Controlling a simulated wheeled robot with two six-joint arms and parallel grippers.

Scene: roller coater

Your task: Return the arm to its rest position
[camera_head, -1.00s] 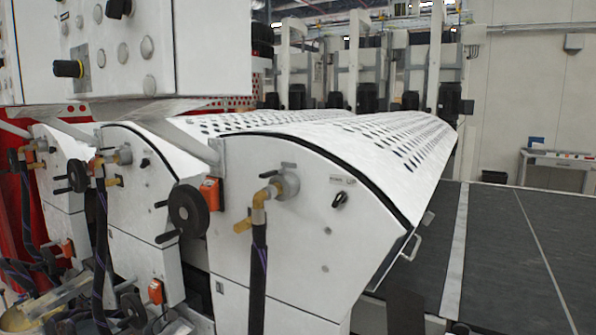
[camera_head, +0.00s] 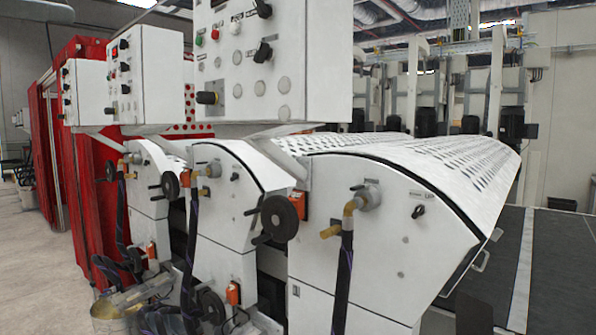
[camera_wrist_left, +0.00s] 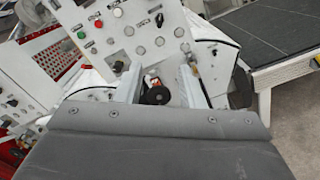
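My left gripper (camera_wrist_left: 161,72) shows in the left wrist view, with its two pale fingers spread apart and nothing held between them. Behind the gap between the fingers is a black handwheel (camera_wrist_left: 157,96) on a white machine end. I cannot make out either gripper in the head view. My right gripper is in neither view. The roller coater's white end housings stand in a row in the head view, the nearest one (camera_head: 375,245) at centre right with a perforated cover (camera_head: 440,160) running back from it.
A white control box (camera_head: 275,65) hangs above the housings. Black handwheels (camera_head: 279,217) and a brass hose fitting (camera_head: 350,208) with a dark hose stick out from the fronts. A bucket (camera_head: 110,318) stands lower left. Open floor (camera_head: 35,250) lies at far left beside red panels (camera_head: 85,170).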

